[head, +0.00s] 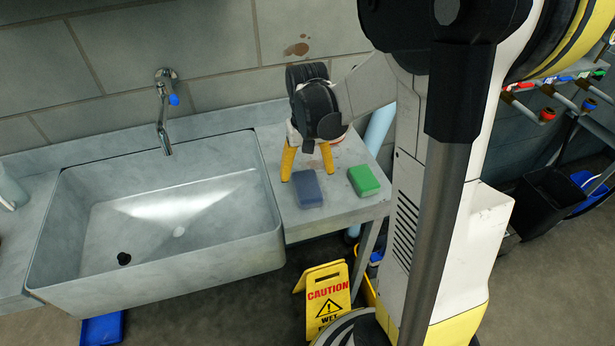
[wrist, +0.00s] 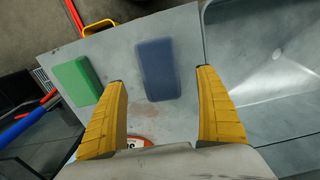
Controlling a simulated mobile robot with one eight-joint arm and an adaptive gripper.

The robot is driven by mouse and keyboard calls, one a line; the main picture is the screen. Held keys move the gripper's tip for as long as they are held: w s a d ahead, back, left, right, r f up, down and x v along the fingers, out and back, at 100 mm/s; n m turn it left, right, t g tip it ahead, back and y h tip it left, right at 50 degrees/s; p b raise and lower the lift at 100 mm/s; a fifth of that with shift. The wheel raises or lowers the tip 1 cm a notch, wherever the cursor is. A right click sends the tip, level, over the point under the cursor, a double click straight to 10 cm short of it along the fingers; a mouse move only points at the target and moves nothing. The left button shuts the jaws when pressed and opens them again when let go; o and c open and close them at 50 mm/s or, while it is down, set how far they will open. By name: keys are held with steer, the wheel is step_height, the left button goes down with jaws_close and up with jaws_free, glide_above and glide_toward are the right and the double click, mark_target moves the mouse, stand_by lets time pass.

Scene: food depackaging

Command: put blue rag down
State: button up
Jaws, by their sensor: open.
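The blue rag (head: 307,189) is a flat blue-grey block. It lies on the grey counter to the right of the sink, and it also shows in the wrist view (wrist: 158,69). My gripper (head: 307,165) has yellow fingers pointing down at the counter, just behind the rag in the head view. In the wrist view my gripper (wrist: 160,85) is open, its fingers wide apart, with the rag ahead between the line of the fingertips. Nothing is held. Whether the fingers touch the counter, I cannot tell.
A green block (head: 364,180) lies on the counter to the right of the rag. The grey sink (head: 262,190) is to the left, with a tap (head: 163,110) behind it. A yellow caution sign (head: 326,296) stands on the floor below the counter. Bare counter lies around the rag.

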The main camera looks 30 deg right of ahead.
mark_target(307, 186)
step_height(307, 186, up, 4)
steer(key=shift+p, duration=0.45)
steer(key=s+a+r+n+t, duration=0.4)
steer(key=s+a+r+t, duration=0.3)
steer(key=a, duration=0.6)
steer(key=s+r, duration=0.2)
steer(key=s, duration=0.1)
steer(key=shift+s+r, duration=0.25)
steer(key=shift+r, duration=0.05)
